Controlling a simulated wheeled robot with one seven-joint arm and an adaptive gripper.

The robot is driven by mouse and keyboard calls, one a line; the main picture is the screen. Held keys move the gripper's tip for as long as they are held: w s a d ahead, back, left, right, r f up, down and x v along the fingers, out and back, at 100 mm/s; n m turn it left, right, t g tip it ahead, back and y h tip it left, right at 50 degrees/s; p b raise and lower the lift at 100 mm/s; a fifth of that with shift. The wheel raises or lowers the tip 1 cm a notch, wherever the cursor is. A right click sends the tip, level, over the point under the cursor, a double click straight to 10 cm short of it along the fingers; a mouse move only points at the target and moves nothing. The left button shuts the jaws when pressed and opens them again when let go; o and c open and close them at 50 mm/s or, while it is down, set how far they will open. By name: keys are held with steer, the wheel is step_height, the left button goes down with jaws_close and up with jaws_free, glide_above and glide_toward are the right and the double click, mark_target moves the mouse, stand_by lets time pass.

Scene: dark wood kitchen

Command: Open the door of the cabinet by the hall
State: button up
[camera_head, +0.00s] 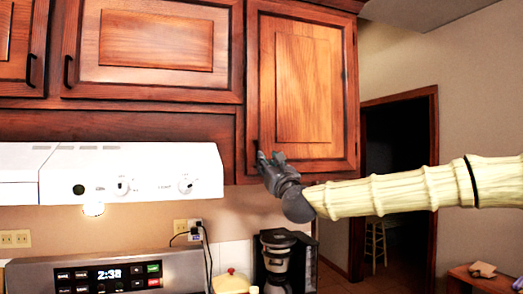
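The cabinet door (303,90) by the hall is the tall wood upper door at the right end of the cabinets, beside the dark doorway. It looks shut, flush in its frame. A dark handle (255,152) shows at its lower left edge, partly hidden by my gripper. My gripper (267,160) is dark grey and reaches in from the right on my pale, ribbed arm. Its fingers are at the handle, in front of the door's lower left corner. I cannot tell whether the fingers touch the handle or are closed around it.
Other upper cabinets (155,50) with dark handles run to the left. A white range hood (120,172) hangs below them. A coffee maker (285,262) stands on the counter below my gripper. A dark doorway (398,250) with a stool (375,245) is to the right.

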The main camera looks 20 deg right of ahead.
steer(key=p+x, duration=0.3)
steer(key=x, duration=0.5)
steer(key=shift+a+f, duration=0.3)
steer(key=shift+a, duration=0.1)
steer(key=shift+s+d, duration=0.1)
steer(key=shift+d, duration=0.1)
steer(key=shift+c, duration=0.3)
steer(key=shift+a, duration=0.1)
jaws_close()
